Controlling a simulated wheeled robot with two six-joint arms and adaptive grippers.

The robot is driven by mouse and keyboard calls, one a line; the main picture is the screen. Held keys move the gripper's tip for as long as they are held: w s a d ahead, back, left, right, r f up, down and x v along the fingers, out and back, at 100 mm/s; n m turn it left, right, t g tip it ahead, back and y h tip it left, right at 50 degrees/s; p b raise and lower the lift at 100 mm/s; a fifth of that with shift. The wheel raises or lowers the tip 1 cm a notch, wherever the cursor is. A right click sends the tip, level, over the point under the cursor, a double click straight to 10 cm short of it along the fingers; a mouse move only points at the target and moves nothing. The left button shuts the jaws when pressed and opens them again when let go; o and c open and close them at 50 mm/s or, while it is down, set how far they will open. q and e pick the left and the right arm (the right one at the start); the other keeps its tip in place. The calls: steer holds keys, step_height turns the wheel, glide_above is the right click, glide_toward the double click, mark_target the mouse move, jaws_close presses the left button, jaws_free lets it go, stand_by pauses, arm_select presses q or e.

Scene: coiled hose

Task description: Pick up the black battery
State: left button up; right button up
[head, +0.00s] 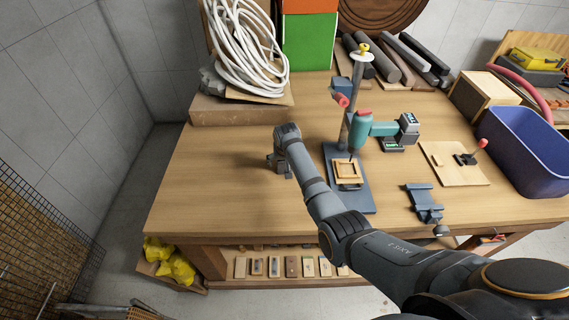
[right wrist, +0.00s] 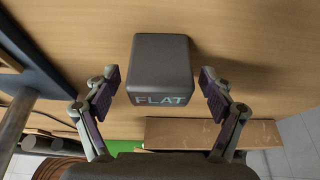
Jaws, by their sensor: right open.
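The black battery (right wrist: 161,68) is a dark, rounded block marked "FLAT" on the wooden table, seen in the right wrist view. My right gripper (right wrist: 158,84) is open, with one finger on each side of the battery's near end and a gap on both sides. In the head view my right gripper (head: 277,161) is low over the left part of the table. The arm and gripper hide most or all of the battery there. My left gripper is not in view.
A teal drill (head: 364,132) is at a drill stand (head: 371,195) right of my arm. A blue-grey vise (head: 424,203), a wooden board (head: 440,172) and a blue bin (head: 520,165) are further right. A coiled white hose (head: 238,50) is at the back left. The table's left part is mostly clear.

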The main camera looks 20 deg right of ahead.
steer(key=shift+w+f, duration=0.1)
steer(key=shift+c, duration=0.4)
steer(key=shift+c, duration=1.2)
steer(key=c, duration=1.2)
